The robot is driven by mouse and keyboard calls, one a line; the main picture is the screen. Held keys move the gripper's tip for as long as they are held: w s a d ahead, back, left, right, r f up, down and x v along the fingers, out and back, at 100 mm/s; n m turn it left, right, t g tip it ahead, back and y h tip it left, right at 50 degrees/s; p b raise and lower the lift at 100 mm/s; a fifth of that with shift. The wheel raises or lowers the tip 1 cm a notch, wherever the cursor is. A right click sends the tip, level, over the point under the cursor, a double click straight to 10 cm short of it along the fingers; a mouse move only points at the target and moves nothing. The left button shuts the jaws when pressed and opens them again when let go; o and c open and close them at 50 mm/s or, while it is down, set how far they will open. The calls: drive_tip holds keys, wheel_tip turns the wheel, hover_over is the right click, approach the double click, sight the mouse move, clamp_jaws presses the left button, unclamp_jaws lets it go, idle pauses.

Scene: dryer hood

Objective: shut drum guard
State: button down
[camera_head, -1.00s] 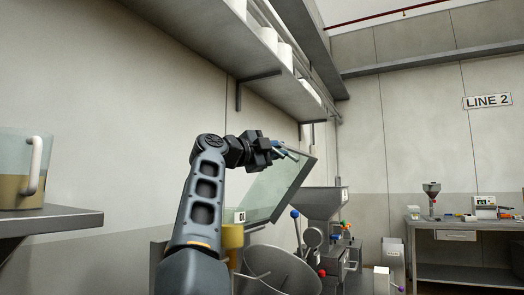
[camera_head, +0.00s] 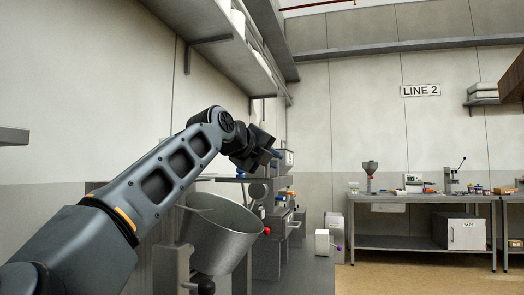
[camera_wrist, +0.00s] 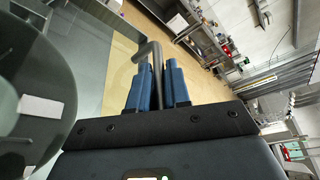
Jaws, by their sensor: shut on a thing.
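My gripper (camera_wrist: 157,92) has its two blue fingers shut on a grey bent handle bar (camera_wrist: 149,50), seen in the wrist view. In the head view my gripper's dark body (camera_head: 256,150) is above and behind the open metal drum (camera_head: 222,238), and its fingertips are mostly hidden. The drum guard shows in the head view only as a thin, near-level edge (camera_head: 222,180) above the drum. In the wrist view the see-through guard panel (camera_wrist: 80,35) seems to lie at the left. Whether it touches its rest cannot be told.
A grey shelf (camera_head: 207,22) runs along the left wall above my arm. Machines stand behind the drum on the bench (camera_head: 305,262). A far workbench (camera_head: 425,199) is at the right, with open floor (camera_head: 420,272) in front.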

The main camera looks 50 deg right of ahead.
wheel_tip(320, 180, down, 10)
drive_tip(key=m+t+y+b, duration=0.1)
drive_tip(key=m+b, duration=0.2)
drive_tip(key=b, duration=0.4)
drive_tip(key=shift+f+m+t+y, duration=0.2)
drive_tip(key=shift+m+t+y, duration=0.1)
drive_tip(key=shift+t, duration=0.1)
drive_tip(key=shift+w+f, duration=0.1)
drive_tip(key=c, duration=1.2)
unclamp_jaws()
drive_tip(key=shift+a, duration=0.1)
drive_tip(key=shift+o, duration=0.2)
